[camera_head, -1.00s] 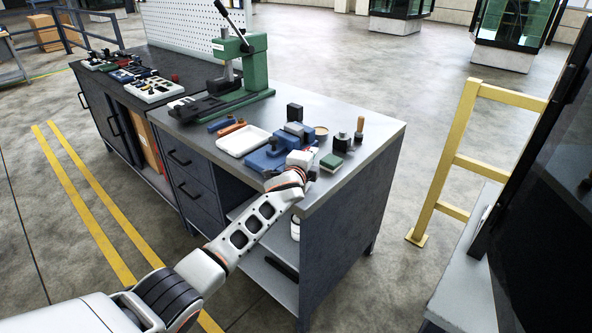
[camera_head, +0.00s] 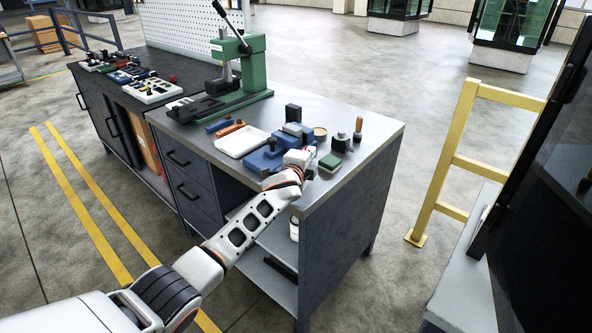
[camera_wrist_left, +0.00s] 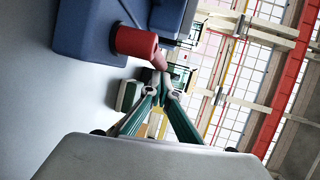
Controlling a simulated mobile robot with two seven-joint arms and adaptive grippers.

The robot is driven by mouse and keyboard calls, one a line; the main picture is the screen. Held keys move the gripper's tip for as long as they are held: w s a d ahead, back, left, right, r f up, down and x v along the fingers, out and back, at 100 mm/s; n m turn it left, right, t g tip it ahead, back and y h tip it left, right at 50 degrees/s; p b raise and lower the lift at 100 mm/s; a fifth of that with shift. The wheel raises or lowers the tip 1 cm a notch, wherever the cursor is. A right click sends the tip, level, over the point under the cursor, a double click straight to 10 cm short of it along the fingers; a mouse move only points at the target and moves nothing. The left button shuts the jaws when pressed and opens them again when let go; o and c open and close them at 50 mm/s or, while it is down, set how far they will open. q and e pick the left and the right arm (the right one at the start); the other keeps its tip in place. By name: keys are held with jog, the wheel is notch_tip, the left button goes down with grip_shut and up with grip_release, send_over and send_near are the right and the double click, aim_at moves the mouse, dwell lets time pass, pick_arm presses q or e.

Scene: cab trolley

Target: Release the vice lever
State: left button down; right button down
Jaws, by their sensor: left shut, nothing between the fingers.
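The blue vice (camera_head: 262,160) stands near the front edge of the workbench, partly hidden behind my left wrist. In the left wrist view its blue body (camera_wrist_left: 92,30) fills the upper left. A red lever (camera_wrist_left: 134,42) with a round hub sticks out from it, its arm sloping down right to just above my fingertips. My left gripper (camera_wrist_left: 162,82) is shut and empty, its tips close to the end of the red lever; I cannot tell whether they touch. In the head view this gripper is beside the vice, its fingers mostly hidden. My right gripper is not in view.
Close to the gripper is a green block (camera_head: 330,162). Behind it stand a wooden-handled tool (camera_head: 358,128) and a round tin (camera_head: 319,132). A white tray (camera_head: 241,142) lies left of the vice, and a green press (camera_head: 252,72) stands farther back.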

pick_arm(q)
jog(key=shift+v, duration=5.95)
jog(key=shift+f, duration=0.15)
jog(key=s+a+f+n+g+y, duration=0.25)
jog(key=s+a+f+n, duration=0.25)
jog(key=s+a+f, duration=0.4)
jog(key=s+a+f+n+g+y, duration=0.35)
jog(key=s+a, duration=0.85)
jog(key=s, duration=0.4)
jog(key=s+a+f+n+g+y, duration=0.25)
jog(key=s+a+n, duration=0.25)
jog(key=s+a, duration=0.9)
jog(key=d+f+n+t+h, duration=0.3)
jog(key=d+f+h, duration=0.4)
jog(key=d+f, duration=0.7)
jog(key=d+t, duration=0.1)
jog(key=d, duration=0.3)
jog(key=shift+d+f, duration=0.2)
jog(key=shift+f, duration=0.05)
jog(key=shift+w, duration=0.15)
